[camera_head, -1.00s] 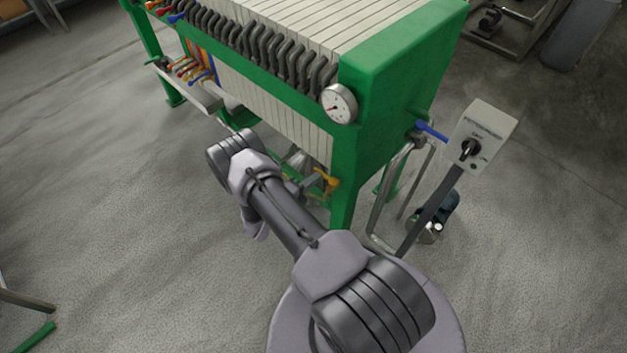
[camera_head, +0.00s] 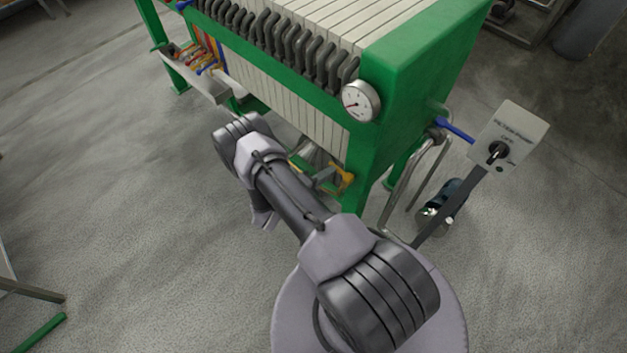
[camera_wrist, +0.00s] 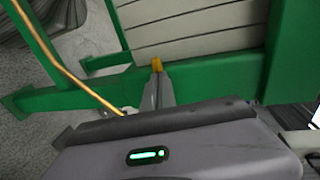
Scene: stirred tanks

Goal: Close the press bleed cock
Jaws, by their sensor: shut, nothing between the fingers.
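A yellow-handled cock (camera_head: 343,178) sits low by the near green leg of the press, just right of my arm; I take it as the bleed cock, but no label is readable. Whether it is open or closed cannot be told. My gripper (camera_wrist: 157,73) is shut and empty in the wrist view, its narrow grey fingers pointing at the press's lower green frame. A small yellow piece (camera_wrist: 157,64) shows at the fingertips; contact cannot be told.
The green press frame (camera_head: 405,85) carries a round gauge (camera_head: 360,101). A blue lever (camera_head: 455,129) and a grey control box (camera_head: 510,138) on a post stand to the right. A brass-coloured rod (camera_wrist: 72,73) slants at left in the wrist view.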

